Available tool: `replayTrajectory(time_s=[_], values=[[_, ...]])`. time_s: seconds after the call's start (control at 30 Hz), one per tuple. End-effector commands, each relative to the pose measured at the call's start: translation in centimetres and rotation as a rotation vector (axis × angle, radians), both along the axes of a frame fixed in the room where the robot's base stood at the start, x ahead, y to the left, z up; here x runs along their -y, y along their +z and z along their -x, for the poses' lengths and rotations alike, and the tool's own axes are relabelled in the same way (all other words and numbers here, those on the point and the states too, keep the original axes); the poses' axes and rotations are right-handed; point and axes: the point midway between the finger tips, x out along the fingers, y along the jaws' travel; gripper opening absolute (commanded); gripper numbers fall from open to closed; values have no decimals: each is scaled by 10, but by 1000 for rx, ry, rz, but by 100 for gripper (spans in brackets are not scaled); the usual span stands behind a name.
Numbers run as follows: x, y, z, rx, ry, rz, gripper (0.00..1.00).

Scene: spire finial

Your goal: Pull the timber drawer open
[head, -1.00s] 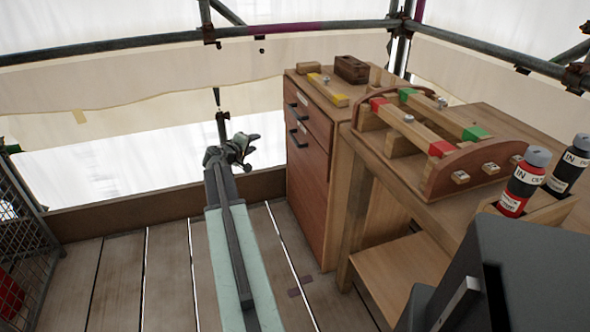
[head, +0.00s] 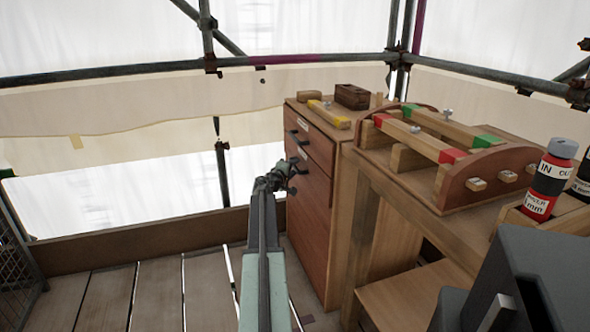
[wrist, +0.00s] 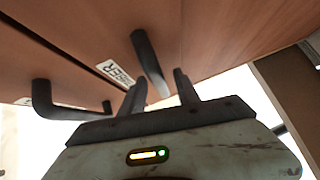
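The cabinet (head: 312,195) has reddish-brown fronts with dark bar handles, one above the other. In the wrist view a white label (wrist: 115,73), partly readable as "...BER", sits on the same front as the middle dark handle (wrist: 150,62). My gripper (head: 284,178) is at the lower handle's height, close to the cabinet front. In the wrist view my gripper (wrist: 160,90) is open, with the handle's end showing between its two fingertips. I cannot tell whether they touch it. A second dark handle (wrist: 65,113) is at the left. The fronts look shut.
A wooden bench (head: 400,180) stands right of the cabinet with a wooden jig (head: 450,145) on it. A red bottle (head: 545,185) stands at the right. A dark block (head: 352,96) is on the cabinet top. Plank floor (head: 110,290) is clear to the left.

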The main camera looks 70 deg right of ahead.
Motion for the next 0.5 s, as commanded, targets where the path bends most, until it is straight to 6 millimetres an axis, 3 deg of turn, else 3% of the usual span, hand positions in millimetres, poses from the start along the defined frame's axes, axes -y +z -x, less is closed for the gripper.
replayTrajectory(time_s=[0.27, 0.4, 0.5], values=[[7, -1, 1, 0, 0, 0, 38], [7, -1, 1, 0, 0, 0, 2], [7, -1, 1, 0, 0, 0, 0]])
